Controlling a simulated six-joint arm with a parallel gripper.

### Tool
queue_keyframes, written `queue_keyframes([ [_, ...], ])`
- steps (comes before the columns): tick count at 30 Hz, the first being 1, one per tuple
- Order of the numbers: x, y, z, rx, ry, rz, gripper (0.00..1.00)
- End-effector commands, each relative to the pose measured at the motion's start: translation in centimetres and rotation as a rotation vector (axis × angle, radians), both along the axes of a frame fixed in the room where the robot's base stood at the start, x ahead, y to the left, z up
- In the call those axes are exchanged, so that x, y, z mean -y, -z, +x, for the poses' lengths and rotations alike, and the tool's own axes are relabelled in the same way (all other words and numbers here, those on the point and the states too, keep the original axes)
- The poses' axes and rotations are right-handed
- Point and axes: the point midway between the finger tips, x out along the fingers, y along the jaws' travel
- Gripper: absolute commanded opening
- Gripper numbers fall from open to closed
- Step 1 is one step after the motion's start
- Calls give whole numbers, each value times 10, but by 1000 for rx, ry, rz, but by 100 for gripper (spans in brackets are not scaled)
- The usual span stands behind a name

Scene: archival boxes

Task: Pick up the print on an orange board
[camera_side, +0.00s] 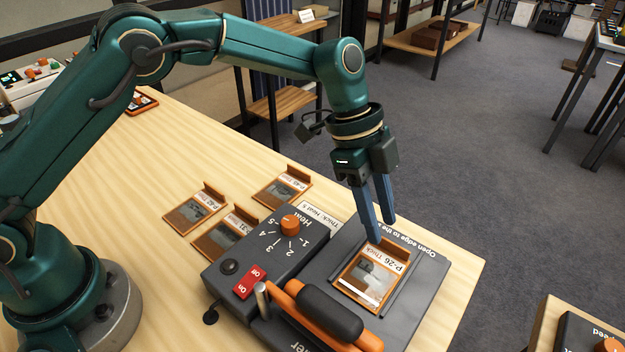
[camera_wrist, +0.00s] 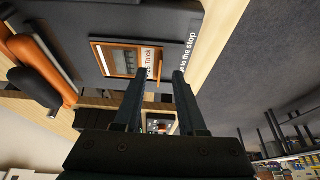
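A print on an orange board (camera_side: 362,280), labelled "P-26 Thick", lies on the dark plate of a machine (camera_side: 428,283). It has a raised orange tab at its far edge. My gripper (camera_side: 381,231) points down just above that tab, fingers apart and empty. In the wrist view the same print (camera_wrist: 119,61) lies beyond the open fingers of my gripper (camera_wrist: 157,73), with the tab edge between the tips in the picture. I cannot tell whether the fingers straddle the tab. Three more orange-board prints lie on the table: left (camera_side: 193,212), front (camera_side: 222,240) and back (camera_side: 280,190).
The machine has an orange heat knob (camera_side: 290,223), a red switch (camera_side: 249,282) and a thick black-and-orange handle (camera_side: 317,312) close to the print.

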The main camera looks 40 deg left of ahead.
Motion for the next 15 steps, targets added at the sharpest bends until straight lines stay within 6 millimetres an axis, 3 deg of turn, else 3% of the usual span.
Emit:
queue_keyframes([
  [6,9,22,0,-2,1,1,40],
  [15,11,26,0,1,-1,0,40],
])
